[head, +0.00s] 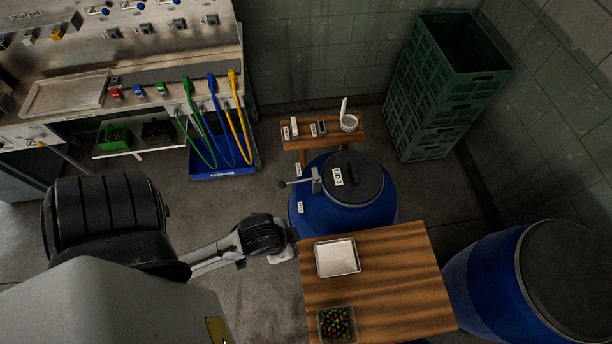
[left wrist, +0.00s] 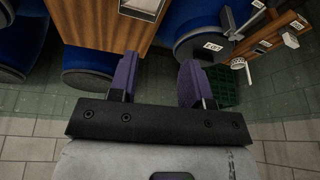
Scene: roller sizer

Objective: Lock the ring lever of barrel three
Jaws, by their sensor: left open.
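Barrel three is the blue barrel (head: 305,222) with a dark lid (head: 365,172) carrying a white label, in the middle of the head view. Its ring lever (head: 300,182) is a metal bar with a dark knob, sticking out to the left of the rim. My left arm reaches in from the left and ends beside the barrel's near left side; its fingers are not clear there. In the left wrist view my left gripper (left wrist: 158,80) has its purple fingers apart, with nothing between them. A labelled blue barrel (left wrist: 198,18) shows beyond them. My right gripper is out of view.
A wooden table (head: 390,270) with a white tray (head: 337,258) and a box of olives (head: 337,324) stands in front of the barrel. A small bench (head: 350,136) is behind it. Green crates (head: 440,90) and another blue barrel (head: 490,270) are at right.

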